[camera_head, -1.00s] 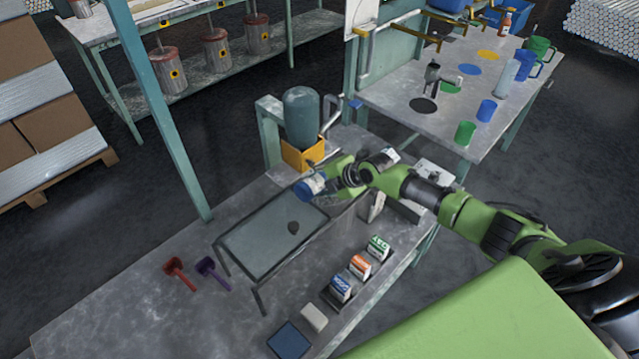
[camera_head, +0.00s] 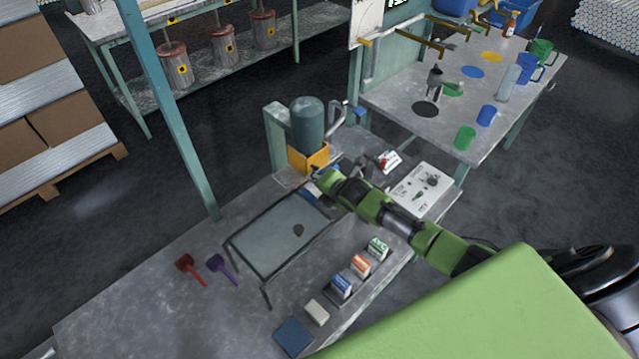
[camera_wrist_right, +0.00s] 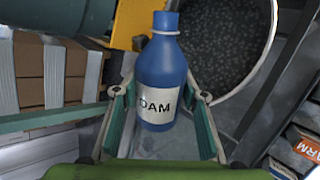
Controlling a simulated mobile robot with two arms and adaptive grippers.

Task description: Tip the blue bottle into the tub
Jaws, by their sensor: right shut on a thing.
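The blue bottle (camera_wrist_right: 162,70) has a white label ending in "OAM" and fills the middle of the right wrist view. My right gripper (camera_wrist_right: 162,105) is shut on it, one finger on each side of its lower body. The bottle's neck points away from the gripper. A round tub (camera_wrist_right: 270,45) with a pale rim and dark grainy contents lies just right of the bottle in that view. In the head view my right gripper (camera_head: 322,180) is seen from above and hides most of the bottle (camera_head: 311,190) and the tub. My left gripper is not in view.
A teal cylinder (camera_head: 307,124) in a yellow holder (camera_head: 308,158) stands just behind the gripper. A framed screen (camera_head: 265,240) with a dark lump is to the left. Small boxes (camera_head: 361,265) line the front edge. Red (camera_head: 190,270) and purple (camera_head: 221,268) scoops lie at left.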

